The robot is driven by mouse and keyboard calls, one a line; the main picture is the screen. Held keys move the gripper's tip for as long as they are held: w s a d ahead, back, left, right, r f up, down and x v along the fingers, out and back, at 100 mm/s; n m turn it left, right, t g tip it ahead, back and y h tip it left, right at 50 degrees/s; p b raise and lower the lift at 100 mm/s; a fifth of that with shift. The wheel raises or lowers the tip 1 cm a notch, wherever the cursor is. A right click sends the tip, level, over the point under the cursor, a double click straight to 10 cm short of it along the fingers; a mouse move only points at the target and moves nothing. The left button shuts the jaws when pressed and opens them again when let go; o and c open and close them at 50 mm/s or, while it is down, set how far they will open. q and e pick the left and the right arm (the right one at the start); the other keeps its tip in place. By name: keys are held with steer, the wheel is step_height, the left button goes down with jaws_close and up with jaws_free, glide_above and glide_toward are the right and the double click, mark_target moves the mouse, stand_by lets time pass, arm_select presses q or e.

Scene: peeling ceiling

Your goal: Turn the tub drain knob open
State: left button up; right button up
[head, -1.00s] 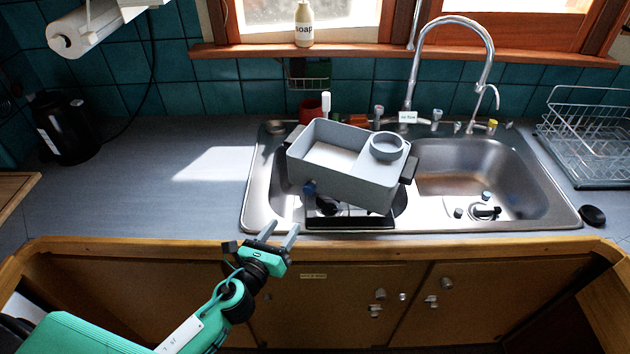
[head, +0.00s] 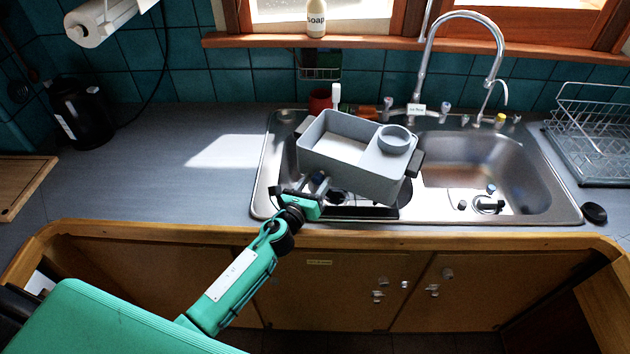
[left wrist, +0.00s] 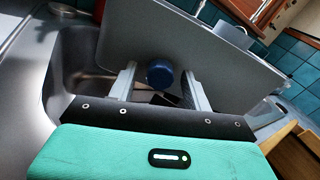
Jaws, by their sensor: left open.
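The grey tub (head: 352,175) sits tilted over the left sink basin, with a round cup-like part at its right. In the left wrist view its wall (left wrist: 205,50) fills the upper part. The dark blue round drain knob (left wrist: 160,73) is on that wall. In the head view the knob (head: 318,177) is small and partly hidden by my gripper. My left gripper (head: 320,185) is at the tub's front left. The left wrist view shows its fingers (left wrist: 160,71) apart, one on each side of the knob; I cannot tell whether they touch it. My right gripper is not in view.
The tub rests over the left basin of the steel sink (head: 262,190); the right basin (head: 455,165) is mostly empty. The tall faucet (head: 425,65) rises behind. A dish rack (head: 595,150) stands at right and a black kettle (head: 82,112) at left.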

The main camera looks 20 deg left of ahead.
arm_select(q)
steer(key=shift+w, duration=0.1)
steer(key=c, duration=1)
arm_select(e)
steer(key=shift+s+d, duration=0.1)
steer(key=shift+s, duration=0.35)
arm_select(q)
steer(key=shift+n, duration=0.3)
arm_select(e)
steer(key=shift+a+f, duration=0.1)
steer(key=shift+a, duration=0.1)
arm_select(q)
steer(key=shift+n+b, duration=0.3)
steer(key=shift+n, duration=0.6)
steer(key=n+b, duration=0.1)
steer(key=n, duration=1)
steer(key=shift+n, duration=2.2)
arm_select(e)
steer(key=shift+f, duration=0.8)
